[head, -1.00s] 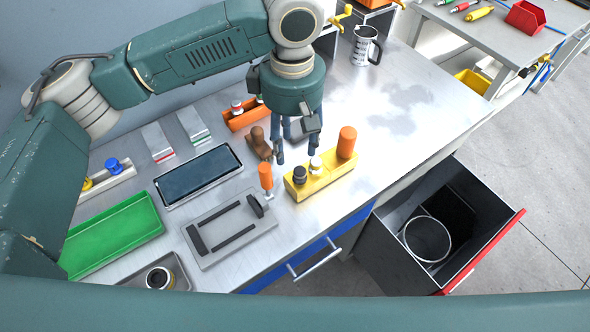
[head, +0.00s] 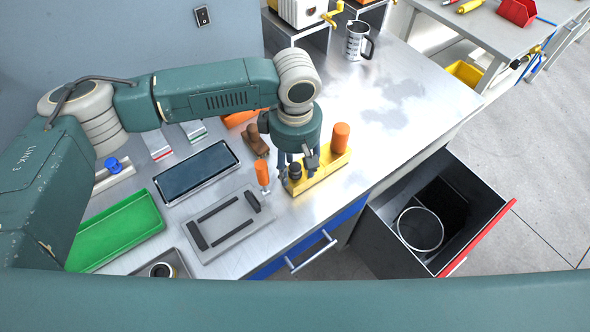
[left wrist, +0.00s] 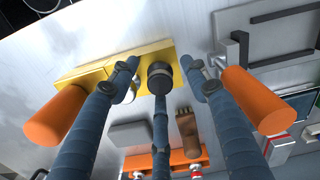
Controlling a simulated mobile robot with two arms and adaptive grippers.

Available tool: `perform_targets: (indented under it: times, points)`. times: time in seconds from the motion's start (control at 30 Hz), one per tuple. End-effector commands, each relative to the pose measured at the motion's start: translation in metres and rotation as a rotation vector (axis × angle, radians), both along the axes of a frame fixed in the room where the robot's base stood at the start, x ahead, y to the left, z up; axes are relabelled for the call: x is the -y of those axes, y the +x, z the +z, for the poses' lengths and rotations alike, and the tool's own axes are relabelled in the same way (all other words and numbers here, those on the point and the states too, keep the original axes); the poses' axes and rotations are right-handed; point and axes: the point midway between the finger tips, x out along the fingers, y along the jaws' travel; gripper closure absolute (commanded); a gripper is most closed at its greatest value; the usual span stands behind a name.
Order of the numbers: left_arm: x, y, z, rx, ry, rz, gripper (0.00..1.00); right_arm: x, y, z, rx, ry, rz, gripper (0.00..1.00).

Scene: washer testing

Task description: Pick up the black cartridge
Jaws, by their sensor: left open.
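The black cartridge (head: 295,171) stands upright in the left end of a yellow block (head: 325,172). In the left wrist view the black cartridge (left wrist: 159,77) shows its round top, with the yellow block (left wrist: 100,72) around it. My left gripper (head: 297,172) is over that end of the block. In the left wrist view its fingers (left wrist: 160,95) are spread around the cartridge and open; I cannot tell whether any finger touches it. A white-topped piece in the block is partly hidden behind a finger. My right gripper is not in view.
An orange-handled tool (head: 262,174) stands close left of the block, and an orange cylinder (head: 340,137) rises from its right end. A grey plate with black bars (head: 225,225) lies front left. An open drawer (head: 480,240) is at the right.

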Motion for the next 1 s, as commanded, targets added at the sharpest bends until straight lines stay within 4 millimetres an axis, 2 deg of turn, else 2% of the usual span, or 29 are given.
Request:
perform_targets:
  times: [0.07,0.3,0.77,0.87,1.0]
  points:
    - [0.000,0.000,0.000,0.000,0.000,0.000,0.53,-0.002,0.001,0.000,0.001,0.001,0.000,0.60]
    - [0.000,0.000,0.000,0.000,0.000,0.000,1.00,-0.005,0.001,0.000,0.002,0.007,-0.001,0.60]
    - [0.000,0.000,0.005,0.001,-0.001,0.000,1.00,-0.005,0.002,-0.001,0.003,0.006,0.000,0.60]
    - [0.000,0.001,0.013,0.001,-0.001,0.000,1.00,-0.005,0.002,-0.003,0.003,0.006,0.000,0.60]
    - [0.000,0.001,0.033,0.003,-0.003,0.000,1.00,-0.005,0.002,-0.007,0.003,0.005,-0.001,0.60]
